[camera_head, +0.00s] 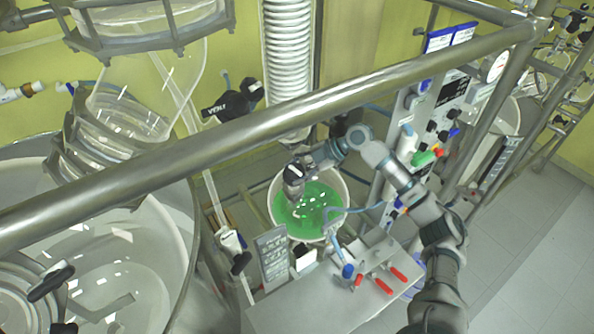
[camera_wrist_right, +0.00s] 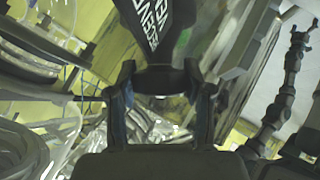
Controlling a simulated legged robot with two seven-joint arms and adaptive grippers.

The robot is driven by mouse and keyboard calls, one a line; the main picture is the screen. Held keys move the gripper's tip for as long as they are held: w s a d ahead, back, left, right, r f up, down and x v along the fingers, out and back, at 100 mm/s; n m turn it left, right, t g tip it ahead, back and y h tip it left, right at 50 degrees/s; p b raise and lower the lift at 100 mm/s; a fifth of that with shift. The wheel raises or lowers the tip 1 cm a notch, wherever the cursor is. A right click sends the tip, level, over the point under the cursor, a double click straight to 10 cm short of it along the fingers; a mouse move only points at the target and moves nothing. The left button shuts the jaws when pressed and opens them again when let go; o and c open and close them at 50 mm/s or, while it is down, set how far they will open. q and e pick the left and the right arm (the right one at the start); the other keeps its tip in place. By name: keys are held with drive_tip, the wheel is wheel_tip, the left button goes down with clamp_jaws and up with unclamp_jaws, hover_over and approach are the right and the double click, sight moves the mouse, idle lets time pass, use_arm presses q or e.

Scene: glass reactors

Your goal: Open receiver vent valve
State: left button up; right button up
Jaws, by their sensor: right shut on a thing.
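A black handle with white lettering (camera_wrist_right: 156,28) fills the top middle of the right wrist view. Its lower end is between the two fingers of my right gripper (camera_wrist_right: 162,100), which is shut on it. In the head view my right arm reaches in from the lower right, and my right gripper (camera_head: 293,182) is in front of the bowl of green liquid, below the metal rail. The handle's exact angle there is too small to tell. Another black lettered valve handle (camera_head: 233,99) shows left of the white coiled column. My left gripper is not in view.
A thick metal rail (camera_head: 280,118) crosses the head view diagonally above the gripper. A bowl of green liquid (camera_head: 309,215) is close by. Large glass vessels (camera_head: 110,265) stand at the left. A panel with red-handled valves (camera_head: 345,297) is at the bottom. Floor is open at right.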

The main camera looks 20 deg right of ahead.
drive_tip(key=n+g+h, duration=0.1)
drive_tip(key=n+g, duration=0.1)
drive_tip(key=shift+f+n+g, duration=0.15)
drive_tip(key=shift+n+g, duration=0.55)
drive_tip(key=shift+g, duration=0.1)
drive_tip(key=shift+f, duration=0.2)
drive_tip(key=o, duration=1.2)
drive_tip(key=shift+w, duration=0.15)
drive_tip(key=shift+c, duration=0.2)
drive_tip(key=shift+r, duration=0.1)
drive_tip(key=shift+r, duration=0.1)
